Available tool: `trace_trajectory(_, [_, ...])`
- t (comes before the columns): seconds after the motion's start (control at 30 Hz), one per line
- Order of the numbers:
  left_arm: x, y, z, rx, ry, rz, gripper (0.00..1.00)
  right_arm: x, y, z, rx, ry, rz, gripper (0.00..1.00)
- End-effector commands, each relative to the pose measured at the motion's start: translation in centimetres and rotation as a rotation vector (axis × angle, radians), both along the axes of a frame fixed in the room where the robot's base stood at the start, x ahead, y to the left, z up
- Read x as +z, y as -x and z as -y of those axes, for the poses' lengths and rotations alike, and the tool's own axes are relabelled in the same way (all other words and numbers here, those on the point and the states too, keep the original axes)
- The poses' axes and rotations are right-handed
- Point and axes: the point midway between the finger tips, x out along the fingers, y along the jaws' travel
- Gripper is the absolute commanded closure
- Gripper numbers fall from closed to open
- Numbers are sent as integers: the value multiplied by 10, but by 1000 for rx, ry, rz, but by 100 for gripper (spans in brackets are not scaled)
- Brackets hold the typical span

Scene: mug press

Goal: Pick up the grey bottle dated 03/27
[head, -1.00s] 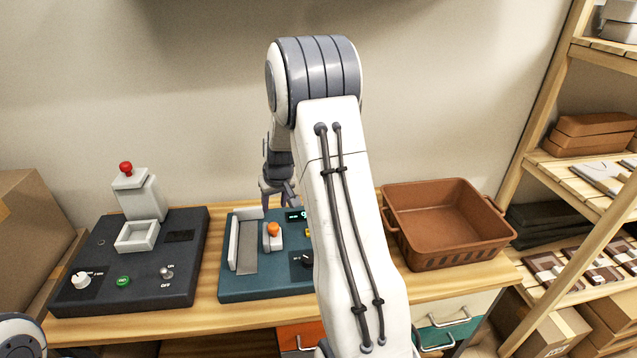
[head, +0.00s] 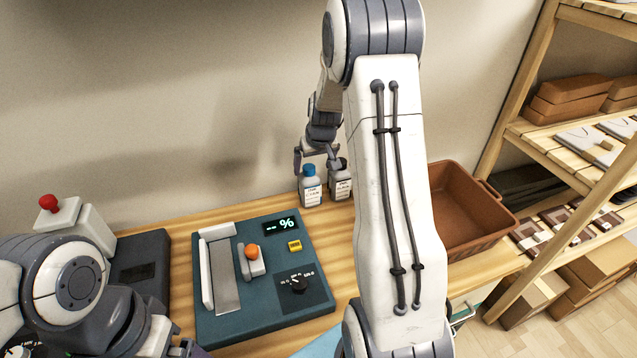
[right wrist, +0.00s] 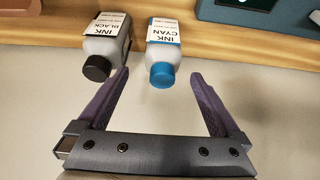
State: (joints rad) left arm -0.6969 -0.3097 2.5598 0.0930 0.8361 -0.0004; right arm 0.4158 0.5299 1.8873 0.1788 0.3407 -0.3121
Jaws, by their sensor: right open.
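Two ink bottles stand side by side at the back of the table by the wall. The left one in the head view has a blue cap (head: 310,188) and a grey body. The other has a black cap (head: 342,183) and a grey body. In the right wrist view the labels read INK CYAN on the blue-capped bottle (right wrist: 163,45) and INK BLACK on the black-capped bottle (right wrist: 105,42). No date is legible. My right gripper (head: 316,166) is open above the bottles, its fingers around the blue cap's line, not closed on it. My left gripper is out of view.
A teal device (head: 255,310) with a percent display stands in front of the bottles. A brown crate (head: 470,215) is to the right, partly behind my right arm. A dark device with a red knob (head: 48,203) is at left. Wooden shelves (head: 570,140) stand at far right.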

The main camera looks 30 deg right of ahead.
Motion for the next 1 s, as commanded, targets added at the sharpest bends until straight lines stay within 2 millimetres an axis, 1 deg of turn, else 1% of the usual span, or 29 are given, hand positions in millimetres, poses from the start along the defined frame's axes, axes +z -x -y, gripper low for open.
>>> trace_trajectory(0.07, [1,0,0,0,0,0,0,-7,-3,-2,4,-1,-4,0])
trace_trajectory(0.3, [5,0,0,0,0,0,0,-40,-18,-3,10,-1,-4,0])
trace_trajectory(0.53, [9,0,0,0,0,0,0,-55,-25,-2,10,-1,-3,0])
trace_trajectory(0.7, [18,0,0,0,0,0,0,-78,-33,-2,8,-1,-5,0])
trace_trajectory(0.8, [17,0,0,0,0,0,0,-90,-38,1,6,-1,-2,0])
trace_trajectory(0.9, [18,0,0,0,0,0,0,-96,-40,2,6,0,-1,0])
trace_trajectory(1.0, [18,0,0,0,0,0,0,-97,-41,2,6,0,0,0])
